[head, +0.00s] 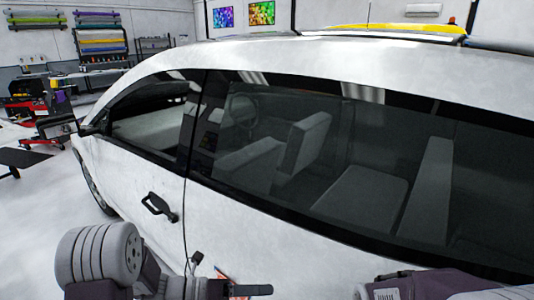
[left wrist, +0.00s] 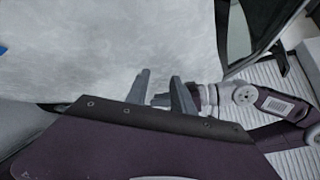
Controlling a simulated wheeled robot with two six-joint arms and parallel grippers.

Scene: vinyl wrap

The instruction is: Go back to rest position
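My left gripper (head: 228,275) is at the bottom of the head view, in front of the white car's side. Its two grey fingers stand apart with nothing seen between them. In the left wrist view the same fingers (left wrist: 160,78) show with a gap, over a pale mottled surface. My right gripper does not show; only purple and grey parts of my arm come in at the bottom right of the head view. The white car (head: 300,55) fills most of the head view, with a black door handle (head: 160,206) left of my left gripper.
A small orange and white patch (head: 222,273) shows beside my left gripper's fingers. A yellow item (head: 395,30) lies on the car roof. Wall racks with coloured rolls (head: 100,40) and a red and black cart (head: 50,125) stand at the back left.

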